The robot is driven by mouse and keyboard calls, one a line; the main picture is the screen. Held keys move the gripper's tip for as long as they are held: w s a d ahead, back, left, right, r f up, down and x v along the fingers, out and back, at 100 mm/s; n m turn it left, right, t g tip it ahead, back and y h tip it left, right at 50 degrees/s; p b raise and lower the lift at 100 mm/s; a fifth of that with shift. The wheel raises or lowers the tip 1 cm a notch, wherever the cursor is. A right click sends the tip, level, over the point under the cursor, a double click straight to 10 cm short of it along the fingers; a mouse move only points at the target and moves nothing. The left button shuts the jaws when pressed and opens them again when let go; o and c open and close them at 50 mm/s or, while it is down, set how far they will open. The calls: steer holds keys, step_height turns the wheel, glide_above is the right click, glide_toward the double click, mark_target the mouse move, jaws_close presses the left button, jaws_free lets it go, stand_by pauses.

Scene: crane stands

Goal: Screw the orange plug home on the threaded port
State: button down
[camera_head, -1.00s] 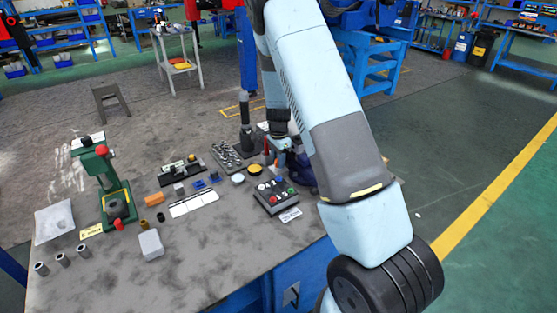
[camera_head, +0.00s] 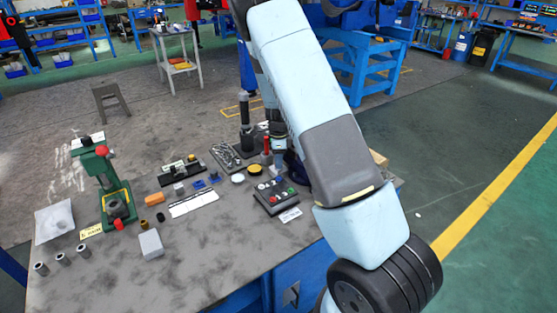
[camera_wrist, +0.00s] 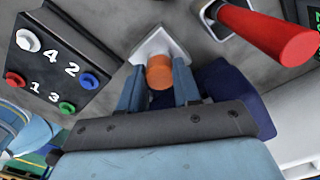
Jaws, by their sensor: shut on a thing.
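In the wrist view my gripper (camera_wrist: 159,88) is shut on the orange plug (camera_wrist: 159,72), a short round piece held between its two blue fingers. A pale, squarish body (camera_wrist: 158,42) shows just beyond the plug. The threads of the port are hidden, so I cannot tell how deep the plug sits or whether it touches. In the head view my gripper (camera_head: 278,146) is at the back right of the bench, partly hidden by my arm, and the plug cannot be made out there.
A red-handled lever (camera_wrist: 268,34) stands close on the right in the wrist view. A numbered button box (camera_wrist: 58,58) is close on the left.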

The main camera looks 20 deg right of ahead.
steer(key=m, duration=0.5)
stand_by(0.3)
steer(key=c, duration=0.7)
jaws_free()
steer(key=shift+c, duration=0.8)
